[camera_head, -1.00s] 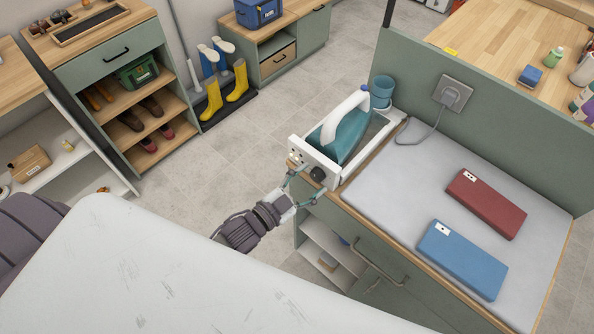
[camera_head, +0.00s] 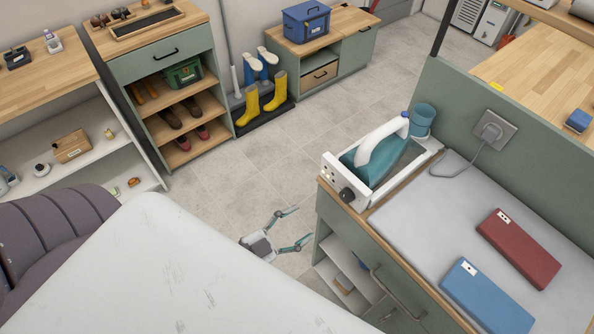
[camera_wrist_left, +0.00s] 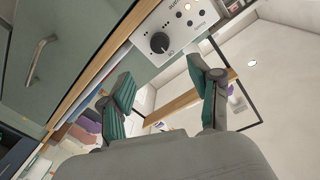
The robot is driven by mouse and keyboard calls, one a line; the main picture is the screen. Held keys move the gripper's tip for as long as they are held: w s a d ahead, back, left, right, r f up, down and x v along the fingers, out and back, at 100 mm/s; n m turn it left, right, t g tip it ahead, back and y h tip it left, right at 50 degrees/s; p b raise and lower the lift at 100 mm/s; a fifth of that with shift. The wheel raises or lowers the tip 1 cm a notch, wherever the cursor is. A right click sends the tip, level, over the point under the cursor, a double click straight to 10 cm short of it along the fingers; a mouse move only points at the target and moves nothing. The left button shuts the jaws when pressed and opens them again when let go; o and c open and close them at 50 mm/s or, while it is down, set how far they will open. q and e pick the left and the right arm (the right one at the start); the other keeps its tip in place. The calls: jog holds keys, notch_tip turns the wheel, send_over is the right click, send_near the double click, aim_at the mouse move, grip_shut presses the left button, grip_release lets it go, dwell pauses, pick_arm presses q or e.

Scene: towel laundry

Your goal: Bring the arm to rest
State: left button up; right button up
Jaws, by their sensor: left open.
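My left gripper (camera_head: 297,230) is open and empty in the head view, low over the floor beside the front of the ironing cabinet. In the left wrist view its two green-padded fingers (camera_wrist_left: 165,92) stand apart with nothing between them. The iron station (camera_head: 330,172) with its dark knob sits on the cabinet's corner, apart from the gripper. The same knob panel (camera_wrist_left: 165,35) shows beyond the fingers in the left wrist view. A teal and white iron (camera_head: 378,155) rests in the station. My right gripper is not in view.
The ironing top (camera_head: 420,215) carries a red folded towel (camera_head: 518,248) and a blue folded towel (camera_head: 487,298). The cabinet (camera_head: 345,235) with open shelves and a handle stands right of my gripper. Tiled floor (camera_head: 270,170) is free to its left, up to the boots (camera_head: 275,92) and shoe shelf.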

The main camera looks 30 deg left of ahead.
pick_arm(q)
jog(key=s+a+f+n+g+y+b, duration=0.1)
jog(key=s+a+f+n+g+y, duration=0.1)
jog(key=f, duration=0.9)
jog(key=s+a+f+n+g+y+b, duration=0.1)
jog(key=s+a+f+g+y, duration=0.15)
jog(key=f, duration=0.75)
jog(key=s+a+f+n+g+y+b, duration=0.1)
jog(key=s+a+f+n+g, duration=0.15)
jog(key=f, duration=0.85)
jog(key=s+d+f+n+g+y+b, duration=0.2)
jog(key=s+f+g, duration=0.6)
jog(key=s+f, duration=0.7)
jog(key=s, duration=0.4)
jog(key=shift+f, duration=0.35)
jog(key=shift+s, duration=0.1)
